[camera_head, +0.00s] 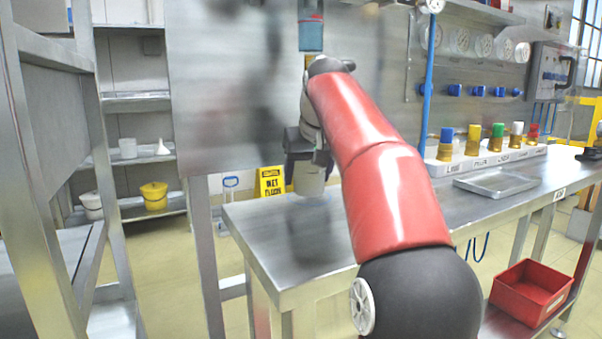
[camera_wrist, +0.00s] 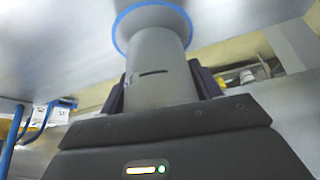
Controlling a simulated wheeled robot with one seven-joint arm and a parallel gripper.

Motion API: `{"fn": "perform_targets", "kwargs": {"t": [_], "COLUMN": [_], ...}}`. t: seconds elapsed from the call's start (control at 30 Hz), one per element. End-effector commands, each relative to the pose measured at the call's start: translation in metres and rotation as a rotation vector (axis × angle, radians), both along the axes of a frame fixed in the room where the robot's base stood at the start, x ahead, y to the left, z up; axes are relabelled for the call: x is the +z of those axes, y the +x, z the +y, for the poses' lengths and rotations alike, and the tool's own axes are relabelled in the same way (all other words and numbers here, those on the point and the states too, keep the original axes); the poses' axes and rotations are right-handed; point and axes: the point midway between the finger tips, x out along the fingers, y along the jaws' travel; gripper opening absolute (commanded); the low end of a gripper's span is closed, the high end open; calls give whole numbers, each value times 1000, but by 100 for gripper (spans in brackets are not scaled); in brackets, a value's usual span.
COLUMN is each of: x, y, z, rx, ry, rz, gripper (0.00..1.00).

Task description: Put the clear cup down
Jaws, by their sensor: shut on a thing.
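The clear cup shows as a pale grey, see-through cylinder (camera_head: 309,180) below my gripper (camera_head: 308,150) in the head view. It is over the far left part of the steel bench (camera_head: 262,238); I cannot tell whether its base touches the bench. In the wrist view the cup (camera_wrist: 160,72) stands between the dark fingers of my gripper (camera_wrist: 160,88), which are shut on its sides. A dark short line marks its wall, and a blue ring shows around its wider far end. My red arm hides part of the bench.
A row of colour-capped jars (camera_head: 473,140) stands at the back right on a white rack (camera_head: 490,158). An empty metal tray (camera_head: 496,182) lies in front. A yellow sign (camera_head: 271,181) stands behind the bench. A red bin (camera_head: 531,291) is low at right. The front left bench is clear.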

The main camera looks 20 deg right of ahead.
Motion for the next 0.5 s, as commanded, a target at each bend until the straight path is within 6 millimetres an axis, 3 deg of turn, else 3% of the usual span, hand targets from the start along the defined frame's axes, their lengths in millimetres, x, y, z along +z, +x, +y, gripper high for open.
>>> {"fn": "perform_targets", "kwargs": {"t": [0.07,0.5], "x": [-8,-10], "y": [-3,-5], "z": [-2,-2], "rx": [-2,-1], "ry": [0,0], "rz": [-1,0], "gripper": [43,42]}}
